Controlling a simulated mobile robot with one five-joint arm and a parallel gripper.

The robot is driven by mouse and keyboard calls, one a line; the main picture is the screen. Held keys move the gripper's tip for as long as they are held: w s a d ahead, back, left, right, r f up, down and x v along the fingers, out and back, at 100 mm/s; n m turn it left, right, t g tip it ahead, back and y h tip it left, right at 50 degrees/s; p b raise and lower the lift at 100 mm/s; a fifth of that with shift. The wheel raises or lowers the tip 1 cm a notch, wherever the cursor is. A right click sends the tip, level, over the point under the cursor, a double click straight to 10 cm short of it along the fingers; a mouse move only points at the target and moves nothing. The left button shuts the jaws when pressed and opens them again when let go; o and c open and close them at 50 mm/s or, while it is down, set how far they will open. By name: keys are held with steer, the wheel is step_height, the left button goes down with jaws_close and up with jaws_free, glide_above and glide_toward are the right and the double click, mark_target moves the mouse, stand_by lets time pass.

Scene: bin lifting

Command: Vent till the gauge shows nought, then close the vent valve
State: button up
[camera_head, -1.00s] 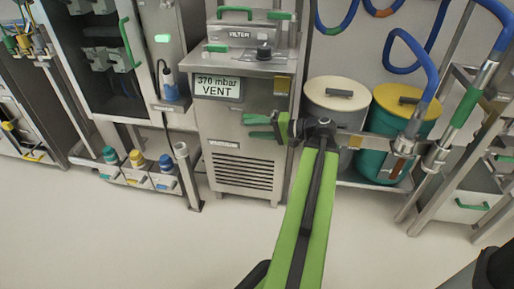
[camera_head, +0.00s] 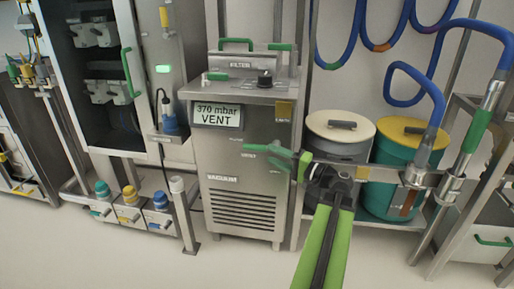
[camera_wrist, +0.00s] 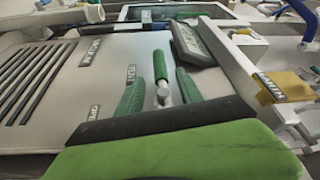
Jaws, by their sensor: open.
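The gauge display (camera_head: 217,115) on the steel vacuum cabinet's front reads "370 mbar VENT". The display also shows at a slant in the wrist view (camera_wrist: 195,42). The vent valve lever (camera_wrist: 160,68) has a green grip on a metal stem and stands by a "VENT" label. My gripper (camera_wrist: 160,78) is open, with one green finger on each side of the lever. I cannot tell whether a finger touches it. In the head view my gripper (camera_head: 262,155) is in front of the cabinet's right half, and its fingers overlap the lever there.
A yellow tag (camera_head: 284,110) hangs at the cabinet's upper right. A black knob (camera_head: 265,78) sits on the cabinet top. A cream-lidded drum (camera_head: 340,126) and a yellow-lidded teal drum (camera_head: 404,130) stand right of it. Blue hoses (camera_head: 425,85) hang above. Clear floor lies in front.

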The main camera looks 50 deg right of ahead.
mark_target(256, 148)
steer(key=w, duration=0.2)
steer(key=w+a, duration=0.1)
steer(key=w, duration=0.4)
steer(key=shift+w+a+r, duration=0.2)
steer(key=shift+w+r, duration=0.1)
steer(key=shift+w, duration=0.1)
steer(key=shift+c, duration=0.4)
jaws_close()
stand_by(0.4)
